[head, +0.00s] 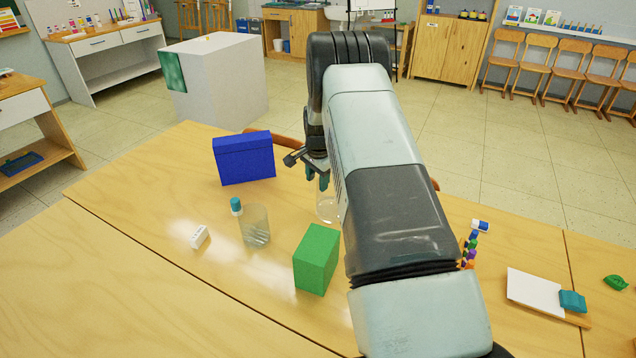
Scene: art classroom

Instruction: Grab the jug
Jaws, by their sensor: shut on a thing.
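A clear glass vessel, which looks like the jug (326,210), stands at the far side of the wooden table. My arm hides much of it, so its handle and full shape cannot be made out. My gripper (318,183) points down at its upper part and is shut on it. The fingers are partly hidden behind my arm. I cannot tell whether the jug's base touches the table.
Left of the jug stand a blue box (244,158), a clear cup (256,226), a teal-capped item (236,206) and a white eraser (199,237). A green block (317,259) is nearer. Coloured blocks (470,249) and a white pad (535,291) lie right.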

